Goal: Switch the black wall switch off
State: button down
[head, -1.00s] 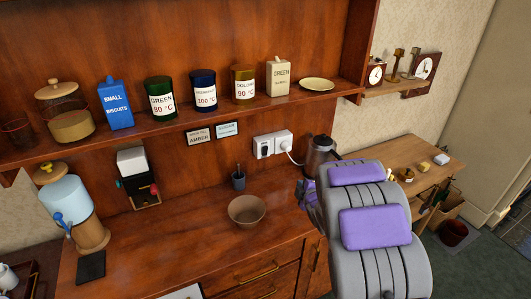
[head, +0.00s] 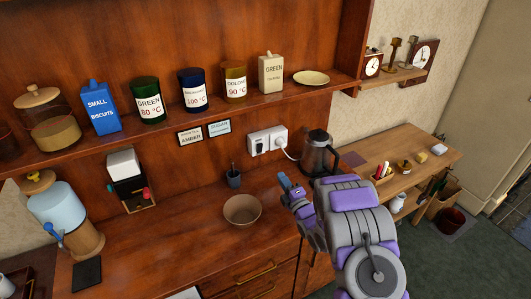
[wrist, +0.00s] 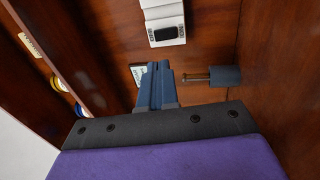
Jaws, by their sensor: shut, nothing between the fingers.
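The black wall switch (head: 259,146) is a small dark rocker on the left part of a white wall plate (head: 267,135) above the counter. In the wrist view the black rocker (wrist: 164,33) shows near the top, set in the white plate (wrist: 163,10). Which way the rocker is tilted cannot be told. My gripper (head: 284,182) is in front of the back panel, below and slightly right of the plate in the head view. Its blue-grey fingers (wrist: 157,66) are shut and empty, apart from the switch in the wrist view.
A white plug and cord sit on the plate's right side, with a glass kettle (head: 319,153) beside it. A grey-blue cup (head: 233,180) with a spoon and a brown bowl (head: 241,210) stand on the counter. A shelf of canisters (head: 192,91) runs above.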

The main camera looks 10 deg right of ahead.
jog(key=a, duration=0.2)
jog(key=b, duration=0.2)
send_near(260, 147)
jog(key=w, duration=0.2)
jog(key=w+a, duration=0.2)
jog(key=w, duration=0.1)
jog(key=shift+a+r, duration=0.2)
jog(key=shift+r, duration=0.15)
jog(key=shift+w+a+r, duration=0.15)
jog(key=shift+w, duration=0.4)
jog(key=shift+w+d, duration=0.15)
jog(key=shift+d, duration=0.25)
